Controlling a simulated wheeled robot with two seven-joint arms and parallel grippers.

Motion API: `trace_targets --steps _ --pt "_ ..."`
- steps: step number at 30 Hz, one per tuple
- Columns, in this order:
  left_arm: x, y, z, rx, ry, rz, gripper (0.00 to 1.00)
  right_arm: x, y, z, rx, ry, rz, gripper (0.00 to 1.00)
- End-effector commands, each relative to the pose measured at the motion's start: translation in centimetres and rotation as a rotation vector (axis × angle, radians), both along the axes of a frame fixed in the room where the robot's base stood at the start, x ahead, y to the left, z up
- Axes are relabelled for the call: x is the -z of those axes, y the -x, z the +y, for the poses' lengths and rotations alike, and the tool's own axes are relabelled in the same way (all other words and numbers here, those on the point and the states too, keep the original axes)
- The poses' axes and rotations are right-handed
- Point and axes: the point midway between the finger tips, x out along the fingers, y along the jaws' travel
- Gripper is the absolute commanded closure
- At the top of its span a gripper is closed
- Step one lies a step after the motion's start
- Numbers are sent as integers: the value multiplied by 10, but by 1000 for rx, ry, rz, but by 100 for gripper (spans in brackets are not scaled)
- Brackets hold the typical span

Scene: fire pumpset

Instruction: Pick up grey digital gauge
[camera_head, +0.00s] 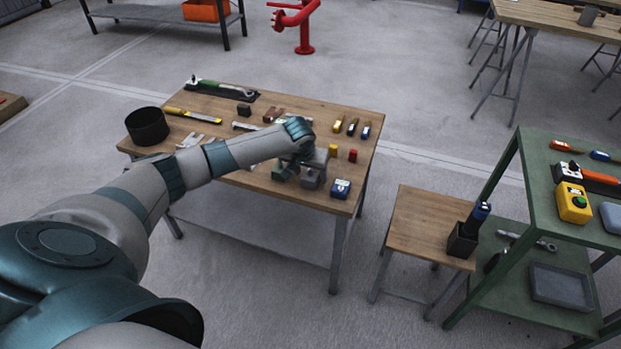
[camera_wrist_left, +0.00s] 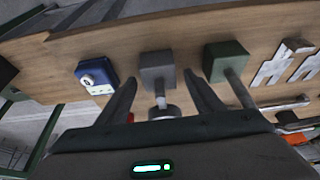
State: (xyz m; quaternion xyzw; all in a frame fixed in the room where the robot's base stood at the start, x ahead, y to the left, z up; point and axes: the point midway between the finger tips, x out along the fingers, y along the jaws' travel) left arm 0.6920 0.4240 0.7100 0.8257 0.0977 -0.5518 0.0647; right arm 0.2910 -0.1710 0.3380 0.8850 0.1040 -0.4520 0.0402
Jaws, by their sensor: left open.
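A grey block-shaped piece (camera_wrist_left: 157,68) with a metal stem and a round end, which fits the grey digital gauge, lies on the wooden table. In the head view its grey block (camera_head: 311,178) shows just below my left gripper (camera_head: 302,168). In the left wrist view my left gripper (camera_wrist_left: 160,80) is open, with one finger on each side of the grey piece. I cannot tell whether the fingers touch it. A green block-shaped piece (camera_wrist_left: 226,60) is to its right, and a blue box with a white dial (camera_wrist_left: 94,74) is to its left.
A wooden stool (camera_head: 420,225) and a green shelf (camera_head: 535,180) stand to the right. Open floor lies behind the table.

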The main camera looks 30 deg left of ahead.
Motion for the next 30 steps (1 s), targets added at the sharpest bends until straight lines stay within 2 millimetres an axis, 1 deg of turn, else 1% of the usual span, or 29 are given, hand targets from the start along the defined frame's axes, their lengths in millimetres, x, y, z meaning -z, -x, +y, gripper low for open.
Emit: trace_targets --steps 8,9,11,12,14,15,16,17,26,30 --pt "0 0 0 -1 0 0 39 -2 -2 1 -1 -1 -3 69" --pt "0 0 0 -1 0 0 44 -2 -2 1 -1 -1 -3 69" --pt "0 0 0 -1 0 0 58 -2 -3 1 0 -2 -4 69" --pt "0 0 0 -1 0 0 68 -2 -3 1 0 -2 -4 69" --pt "0 0 0 -1 0 0 82 -3 -3 1 0 -2 -5 69" --pt "0 0 0 -1 0 0 92 -3 -3 1 0 -2 -5 69" --pt "0 0 0 -1 0 0 99 -3 -3 1 0 -2 -5 69" --pt "0 0 0 -1 0 0 100 -3 -3 1 0 -2 -5 69" --pt "-3 -1 0 -1 1 -3 100 -2 -3 1 0 -2 -4 69" --pt "-9 -2 0 -1 1 -5 100 -1 -1 1 -1 0 3 69"
